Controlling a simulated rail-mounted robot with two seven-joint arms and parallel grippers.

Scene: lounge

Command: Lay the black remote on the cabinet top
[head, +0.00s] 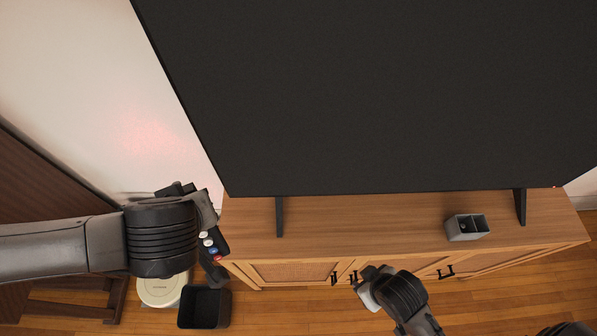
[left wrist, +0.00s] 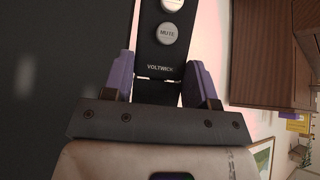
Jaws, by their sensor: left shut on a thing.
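The black remote (head: 211,241) with white, blue and red buttons is held in my left gripper (head: 207,232), just off the left end of the wooden cabinet top (head: 350,218). In the left wrist view the remote (left wrist: 162,52) lies between the two purple-padded fingers of the left gripper (left wrist: 161,82), with a MUTE button and brand lettering showing. My right gripper (head: 372,286) is in front of the cabinet doors; its fingers are too small and turned to read.
A large TV (head: 380,95) stands on the cabinet on two legs. A small grey divided box (head: 466,228) sits near the right end. A dark bin (head: 204,307) and a round pale robot vacuum (head: 162,290) are on the floor at left.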

